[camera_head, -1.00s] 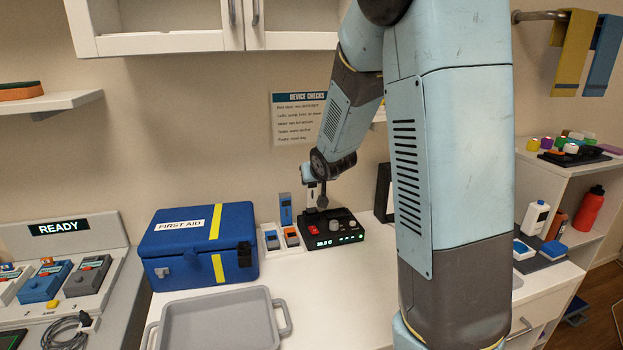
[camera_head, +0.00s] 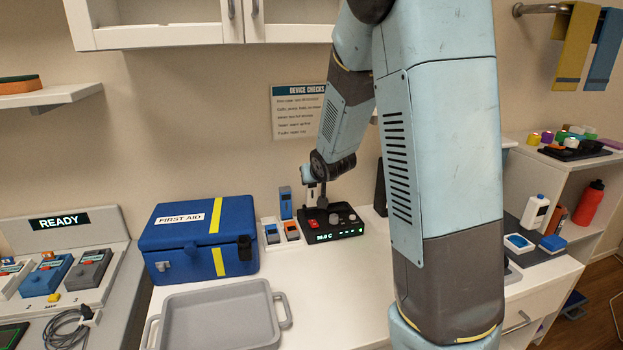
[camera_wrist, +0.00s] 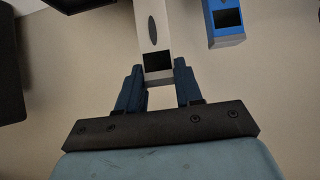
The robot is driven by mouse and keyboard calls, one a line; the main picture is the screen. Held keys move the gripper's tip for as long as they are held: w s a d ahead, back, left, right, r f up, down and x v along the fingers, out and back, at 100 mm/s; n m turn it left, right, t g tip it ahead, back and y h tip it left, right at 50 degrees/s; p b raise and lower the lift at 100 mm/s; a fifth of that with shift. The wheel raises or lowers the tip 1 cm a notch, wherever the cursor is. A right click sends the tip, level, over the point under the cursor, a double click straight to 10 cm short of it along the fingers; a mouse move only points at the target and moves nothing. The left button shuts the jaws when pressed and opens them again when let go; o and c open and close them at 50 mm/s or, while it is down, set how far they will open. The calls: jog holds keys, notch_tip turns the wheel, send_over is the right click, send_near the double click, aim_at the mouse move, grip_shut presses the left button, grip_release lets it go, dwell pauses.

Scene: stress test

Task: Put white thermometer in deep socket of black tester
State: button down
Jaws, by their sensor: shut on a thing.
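The white thermometer (camera_wrist: 153,30), with a dark oval and a dark square window, is between the two fingers of my gripper (camera_wrist: 160,92) in the wrist view. The gripper is shut on it. In the head view my gripper (camera_head: 320,200) is low over the back left of the black tester (camera_head: 335,237), which has a red button, a knob and a lit green readout. The thermometer's lower end and the deep socket are hidden or too small there, so I cannot tell whether they meet.
A blue thermometer (camera_head: 286,203) stands left of the tester; it also shows in the wrist view (camera_wrist: 226,20). A white holder (camera_head: 271,243) with small blue and orange devices is beside it. A blue first aid box (camera_head: 190,260) and grey tray (camera_head: 172,303) are left.

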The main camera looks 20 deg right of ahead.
dwell(0.4)
jog(key=c, duration=0.7)
grip_release()
jog(key=shift+o, duration=0.2)
jog(key=v, duration=1.3)
jog(key=shift+s, duration=0.2)
jog(key=shift+r, duration=0.15)
